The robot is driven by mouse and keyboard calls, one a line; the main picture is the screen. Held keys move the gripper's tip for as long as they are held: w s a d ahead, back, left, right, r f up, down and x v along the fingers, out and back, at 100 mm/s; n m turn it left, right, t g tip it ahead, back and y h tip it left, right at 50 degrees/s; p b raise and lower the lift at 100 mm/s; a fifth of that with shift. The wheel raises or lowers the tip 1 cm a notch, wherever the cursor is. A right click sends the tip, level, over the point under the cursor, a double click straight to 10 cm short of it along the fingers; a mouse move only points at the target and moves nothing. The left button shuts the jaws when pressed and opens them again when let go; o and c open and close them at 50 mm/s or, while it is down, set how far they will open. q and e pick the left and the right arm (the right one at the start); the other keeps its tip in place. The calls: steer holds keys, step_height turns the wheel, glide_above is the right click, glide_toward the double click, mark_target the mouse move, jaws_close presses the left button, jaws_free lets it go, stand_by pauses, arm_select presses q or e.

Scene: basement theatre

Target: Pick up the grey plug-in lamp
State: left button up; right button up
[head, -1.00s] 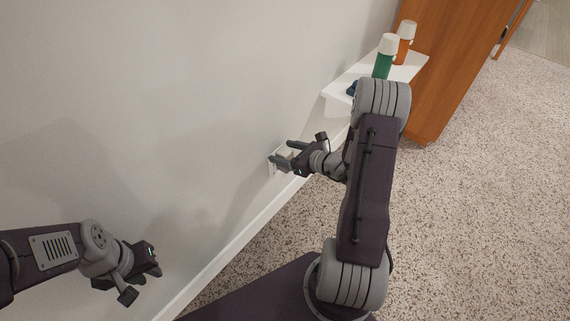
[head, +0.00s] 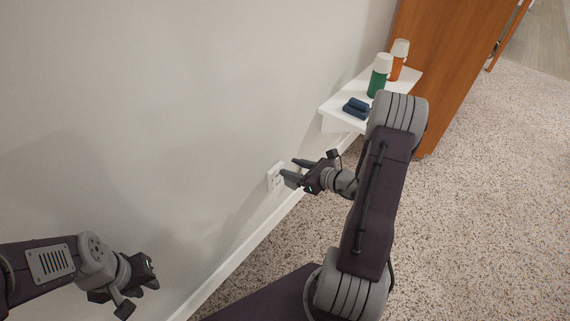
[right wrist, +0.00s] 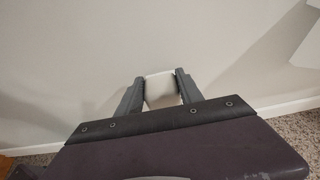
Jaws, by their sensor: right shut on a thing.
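The grey plug-in lamp (right wrist: 161,90) shows as a pale block between the two fingers of my right gripper (right wrist: 158,80) in the right wrist view. My right gripper (head: 289,167) is shut on it, close to the wall. In the head view the fingers largely hide the lamp. The white wall outlet (head: 274,177) shows just left of the fingertips, and its front is uncovered. The gripper looks a little way off the wall. My left gripper (head: 148,277) is at lower left, beside the wall; its jaw gap is not clear.
A white shelf (head: 336,111) on the wall at upper right holds a green bottle (head: 379,78), an orange bottle (head: 398,62) and a dark blue item (head: 356,108). A wooden cabinet (head: 440,70) stands behind it. The carpet (head: 490,200) at right is clear.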

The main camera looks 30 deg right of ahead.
steer(key=r+p+v, duration=0.1)
steer(key=p+v, duration=0.3)
steer(key=v, duration=0.7)
steer(key=shift+w+f, duration=0.1)
steer(key=shift+w, duration=0.05)
